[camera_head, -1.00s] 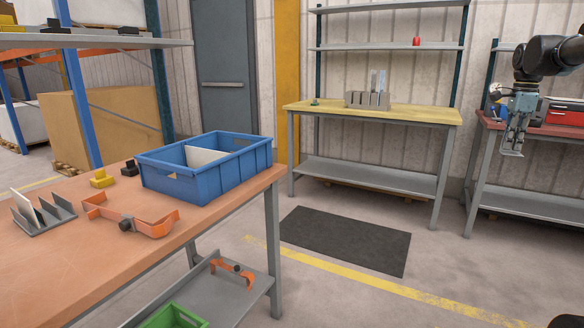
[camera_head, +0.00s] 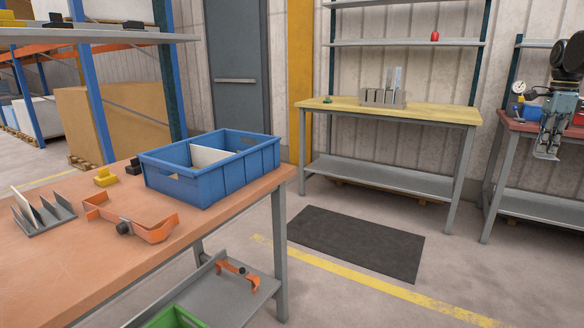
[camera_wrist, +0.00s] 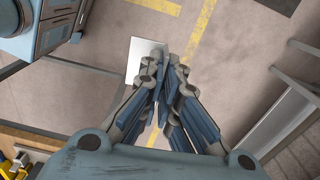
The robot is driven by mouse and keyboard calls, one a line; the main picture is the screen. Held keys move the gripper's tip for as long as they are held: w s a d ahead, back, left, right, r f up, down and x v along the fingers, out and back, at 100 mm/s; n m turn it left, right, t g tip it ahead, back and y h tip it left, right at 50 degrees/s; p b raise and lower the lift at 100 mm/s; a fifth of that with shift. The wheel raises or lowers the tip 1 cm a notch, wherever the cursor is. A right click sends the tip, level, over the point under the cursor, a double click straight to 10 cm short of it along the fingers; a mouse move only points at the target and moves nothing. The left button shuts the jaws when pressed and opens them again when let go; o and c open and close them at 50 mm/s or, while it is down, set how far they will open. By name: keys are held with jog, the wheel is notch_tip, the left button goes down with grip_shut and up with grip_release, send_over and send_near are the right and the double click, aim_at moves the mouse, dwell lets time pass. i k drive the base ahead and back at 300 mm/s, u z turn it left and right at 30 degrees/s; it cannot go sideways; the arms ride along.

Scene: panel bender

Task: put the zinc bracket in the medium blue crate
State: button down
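The blue crate (camera_head: 232,178) stands upright on the orange-brown bench at the left in the head view. A pale divider or panel shows inside it, and its floor is mostly hidden by the walls. My gripper (camera_head: 549,148) hangs at the far right, well away from the crate and pointing down. Its fingers are closed together on a pale grey flat piece, which looks like the zinc bracket (camera_head: 545,156). In the wrist view the pale bracket (camera_wrist: 139,58) sticks out at the fingertips (camera_wrist: 166,55); the fingers hide part of it.
Beside the crate lie an orange bracket fixture (camera_head: 130,222), a grey slotted rack (camera_head: 45,215) and small yellow and black blocks. A green crate (camera_head: 175,318) is on the shelf below. A yellow-topped bench (camera_head: 430,112) stands behind. The floor around the dark mat (camera_head: 355,240) is clear.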

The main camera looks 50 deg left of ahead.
aim_at(196, 181)
jog(key=z, duration=0.05)
jog(key=i, duration=0.95)
jog(key=u, duration=3)
jog(key=i, duration=1)
